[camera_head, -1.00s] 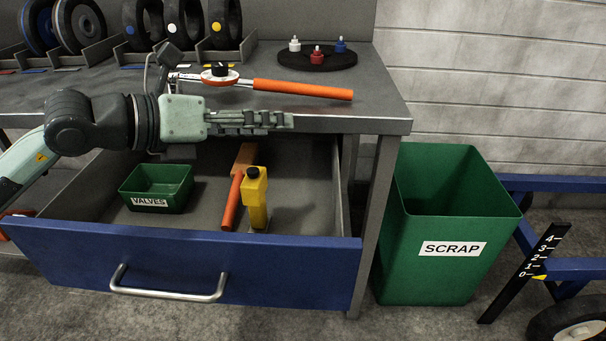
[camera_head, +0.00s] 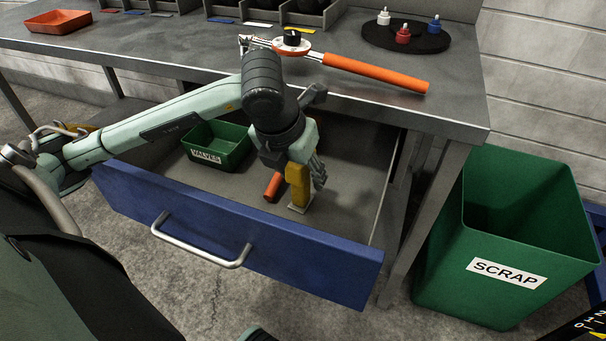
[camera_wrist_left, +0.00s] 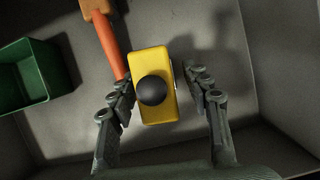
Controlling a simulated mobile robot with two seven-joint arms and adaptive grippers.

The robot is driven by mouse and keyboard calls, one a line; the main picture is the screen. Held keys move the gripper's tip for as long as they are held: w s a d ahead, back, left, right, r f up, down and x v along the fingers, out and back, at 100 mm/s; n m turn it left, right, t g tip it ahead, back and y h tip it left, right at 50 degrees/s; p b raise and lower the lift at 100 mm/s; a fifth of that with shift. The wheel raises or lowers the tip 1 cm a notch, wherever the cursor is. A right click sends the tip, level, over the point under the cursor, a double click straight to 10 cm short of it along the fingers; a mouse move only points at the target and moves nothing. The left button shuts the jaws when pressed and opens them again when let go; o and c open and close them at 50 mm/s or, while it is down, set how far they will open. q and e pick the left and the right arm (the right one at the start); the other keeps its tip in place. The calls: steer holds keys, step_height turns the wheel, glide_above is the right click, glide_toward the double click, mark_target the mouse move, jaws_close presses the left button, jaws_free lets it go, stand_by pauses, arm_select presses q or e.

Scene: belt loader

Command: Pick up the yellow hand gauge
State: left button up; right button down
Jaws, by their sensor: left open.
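The yellow hand gauge (camera_head: 298,186) stands upright in the open blue drawer (camera_head: 250,250). In the left wrist view the gauge (camera_wrist_left: 157,110) is seen from above, with a round black knob on top. My left gripper (camera_wrist_left: 162,92) is open, with one finger on each side of the gauge. Its left finger is close to the gauge and a gap shows on the right; I cannot tell whether it touches. In the head view the left gripper (camera_head: 309,172) points down into the drawer and hides the top of the gauge. My right gripper is not in view.
An orange-handled tool (camera_wrist_left: 109,43) lies beside the gauge. A green VALVES bin (camera_head: 219,146) stands at the drawer's left. The grey bench top (camera_head: 190,50) overhangs the drawer's back and carries an orange-handled torque wrench (camera_head: 375,73). A green SCRAP bin (camera_head: 505,240) stands to the right.

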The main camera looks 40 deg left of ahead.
mark_target(304, 181)
arm_select(q)
steer(key=x, duration=0.4)
steer(key=shift+w+a+f, duration=0.1)
steer(key=shift+f, duration=0.05)
steer(key=shift+c, duration=0.3)
jaws_close()
